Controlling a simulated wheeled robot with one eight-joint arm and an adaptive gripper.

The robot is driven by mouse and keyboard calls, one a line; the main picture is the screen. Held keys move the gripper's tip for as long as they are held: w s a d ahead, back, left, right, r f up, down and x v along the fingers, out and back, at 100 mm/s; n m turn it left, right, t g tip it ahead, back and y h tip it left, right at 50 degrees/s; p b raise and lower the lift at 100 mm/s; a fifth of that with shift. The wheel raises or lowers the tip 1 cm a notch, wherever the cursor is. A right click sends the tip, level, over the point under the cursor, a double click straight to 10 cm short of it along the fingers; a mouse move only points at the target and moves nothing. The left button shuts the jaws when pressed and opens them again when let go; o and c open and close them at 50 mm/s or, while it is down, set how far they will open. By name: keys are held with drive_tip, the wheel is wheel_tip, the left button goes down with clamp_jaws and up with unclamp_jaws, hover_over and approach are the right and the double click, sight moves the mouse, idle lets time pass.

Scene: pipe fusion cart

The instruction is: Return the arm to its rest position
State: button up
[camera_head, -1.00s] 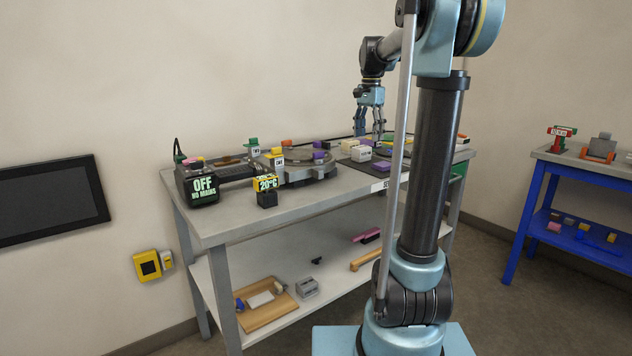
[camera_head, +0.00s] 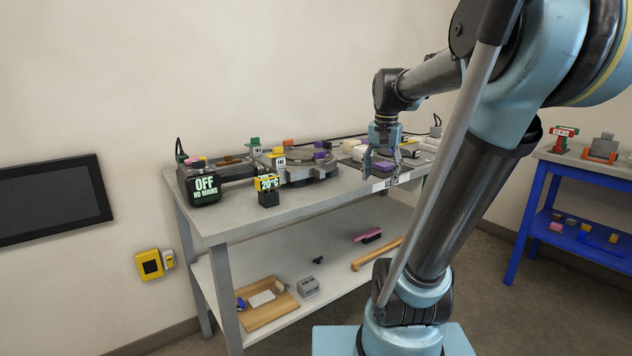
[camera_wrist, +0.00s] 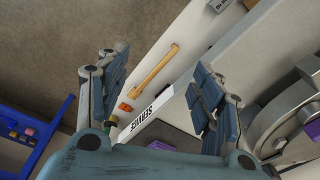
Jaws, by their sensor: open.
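My gripper (camera_head: 382,172) hangs at the front right edge of the cart's top (camera_head: 238,217) in the head view, fingers pointing down. It is open and nothing shows between its fingers. In the wrist view my gripper (camera_wrist: 160,95) has its two blue fingers spread wide. Between them I see a white label strip (camera_wrist: 146,114) on the cart's edge and, below it, a wooden-coloured bar (camera_wrist: 155,68). My arm bends over from its base, its upper link tilted to the right.
The cart top holds a control box reading OFF NO MAINS (camera_head: 204,186), a round clamp machine (camera_head: 310,172) and several small blocks. A lower shelf (camera_head: 330,235) holds a wooden tray (camera_head: 268,312). A blue-legged table (camera_head: 585,166) stands right. Floor between is clear.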

drive_tip(key=s+f+n+t, duration=0.1)
drive_tip(key=s+f+n, duration=0.4)
drive_tip(key=s+f, duration=1.2)
drive_tip(key=shift+f+n, duration=0.4)
drive_tip(key=shift+f, duration=0.35)
drive_tip(key=shift+w+f, duration=0.2)
drive_tip(key=shift+w, duration=0.2)
